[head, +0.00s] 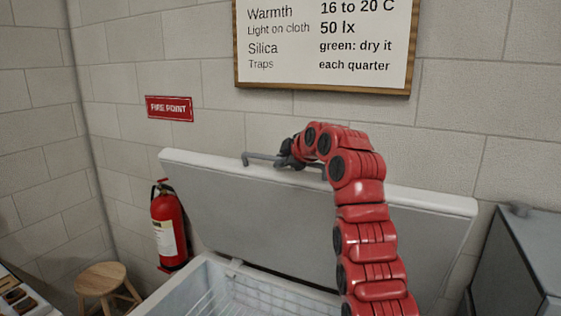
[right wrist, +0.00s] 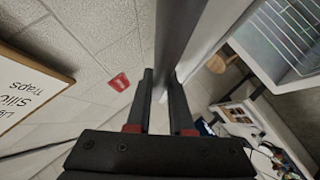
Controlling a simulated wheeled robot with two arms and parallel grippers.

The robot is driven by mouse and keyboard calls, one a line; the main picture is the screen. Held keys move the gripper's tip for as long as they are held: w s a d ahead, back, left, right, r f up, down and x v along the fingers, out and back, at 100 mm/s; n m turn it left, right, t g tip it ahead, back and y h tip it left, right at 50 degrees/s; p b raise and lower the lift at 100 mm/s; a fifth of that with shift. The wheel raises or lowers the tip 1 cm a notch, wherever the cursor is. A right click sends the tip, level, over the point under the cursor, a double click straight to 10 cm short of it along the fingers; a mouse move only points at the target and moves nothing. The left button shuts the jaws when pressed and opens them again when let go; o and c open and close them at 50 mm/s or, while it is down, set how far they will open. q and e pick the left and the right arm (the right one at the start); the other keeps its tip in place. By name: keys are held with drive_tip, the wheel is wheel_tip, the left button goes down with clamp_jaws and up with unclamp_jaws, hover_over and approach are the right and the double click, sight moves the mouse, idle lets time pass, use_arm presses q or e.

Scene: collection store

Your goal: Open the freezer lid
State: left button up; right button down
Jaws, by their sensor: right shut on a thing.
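The freezer lid (head: 250,205) stands raised and steeply tilted back toward the wall in the head view. Its grey bar handle (head: 258,157) runs along the upper edge. My right gripper (head: 287,158) is shut on the handle, and my red arm crosses in front of the lid. In the right wrist view the fingers (right wrist: 162,88) lie on either side of the dark handle bar (right wrist: 179,35). The white freezer body (head: 190,283) is open below, with a wire basket (head: 265,297) inside. My left gripper is not in view.
A red fire extinguisher (head: 168,228) stands left of the freezer, near a wooden stool (head: 102,279). A framed notice (head: 325,43) and a fire point sign (head: 169,108) hang on the block wall behind. A grey cabinet (head: 530,250) stands at the right.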

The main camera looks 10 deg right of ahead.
drive_tip(key=c, duration=0.8)
unclamp_jaws()
drive_tip(key=shift+w+d+f, duration=0.15)
drive_tip(key=shift+f, duration=0.1)
drive_tip(key=shift+r, duration=0.1)
drive_tip(key=shift+s+r, duration=0.1)
drive_tip(key=shift+s, duration=0.2)
drive_tip(key=b+v, duration=0.5)
drive_tip(key=v, duration=1.2)
